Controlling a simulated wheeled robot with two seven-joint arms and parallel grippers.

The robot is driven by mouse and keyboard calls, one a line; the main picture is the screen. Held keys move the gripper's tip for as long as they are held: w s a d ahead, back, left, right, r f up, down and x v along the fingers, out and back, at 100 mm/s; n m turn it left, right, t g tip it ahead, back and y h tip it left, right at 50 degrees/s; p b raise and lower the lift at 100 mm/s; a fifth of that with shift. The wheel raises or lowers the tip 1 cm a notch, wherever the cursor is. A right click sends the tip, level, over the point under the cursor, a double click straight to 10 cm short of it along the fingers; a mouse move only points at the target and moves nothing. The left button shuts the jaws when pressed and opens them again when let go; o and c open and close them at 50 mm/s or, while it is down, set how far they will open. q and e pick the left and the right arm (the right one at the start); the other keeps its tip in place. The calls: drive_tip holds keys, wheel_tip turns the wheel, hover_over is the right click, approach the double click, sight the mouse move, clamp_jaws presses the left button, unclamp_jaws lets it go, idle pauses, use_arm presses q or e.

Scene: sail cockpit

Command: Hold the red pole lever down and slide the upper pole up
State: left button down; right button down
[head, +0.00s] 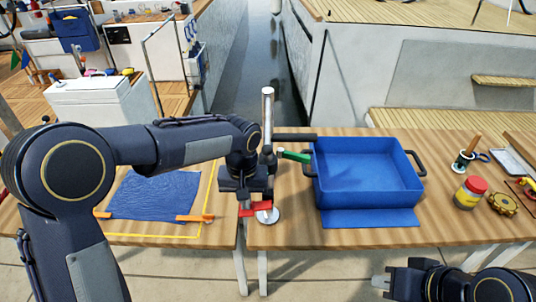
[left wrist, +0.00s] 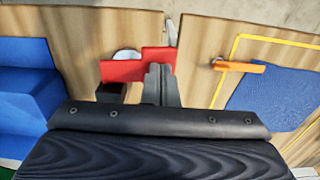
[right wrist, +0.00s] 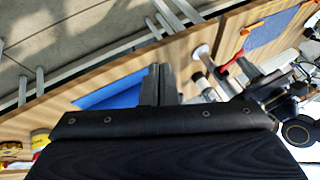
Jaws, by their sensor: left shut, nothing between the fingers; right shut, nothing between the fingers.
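My right gripper (head: 379,283) is shut and empty, low in front of the right table.
A blue bin (head: 368,222) with black handles stands right of the pole. A red-lidded jar (head: 470,191) and a brass wheel (head: 502,203) lie farther right. A blue cloth (head: 155,195) with orange clips lies on the left table. Floor in front is free.

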drive_tip(key=shift+f, duration=0.25)
drive_tip(key=c, duration=1.8)
unclamp_jaws()
drive_tip(key=shift+w+r, duration=0.1)
drive_tip(key=shift+r, duration=0.05)
drive_tip(key=shift+o, duration=1.2)
drive_tip(key=shift+w+a+r+m, duration=0.15)
drive_tip(key=shift+w+r+m, duration=0.05)
drive_tip(key=shift+m, duration=0.1)
drive_tip(key=shift+o, duration=1.3)
drive_tip(key=w+a+r+m+g+y, duration=0.3)
drive_tip(key=w+a+g+y, duration=0.1)
drive_tip(key=w, duration=0.4)
drive_tip(key=shift+w+a+r+m, duration=0.3)
drive_tip(key=shift+r+m, duration=0.05)
drive_tip(key=shift+m, duration=0.05)
drive_tip(key=m+g+y, duration=0.4)
drive_tip(key=m+y, duration=0.5)
drive_tip(key=y, duration=0.6)
approach(298, 141)
drive_tip(key=x, duration=0.6)
drive_tip(key=w+x, duration=0.1)
drive_tip(key=x, duration=0.3)
drive_tip(key=shift+r, duration=0.1)
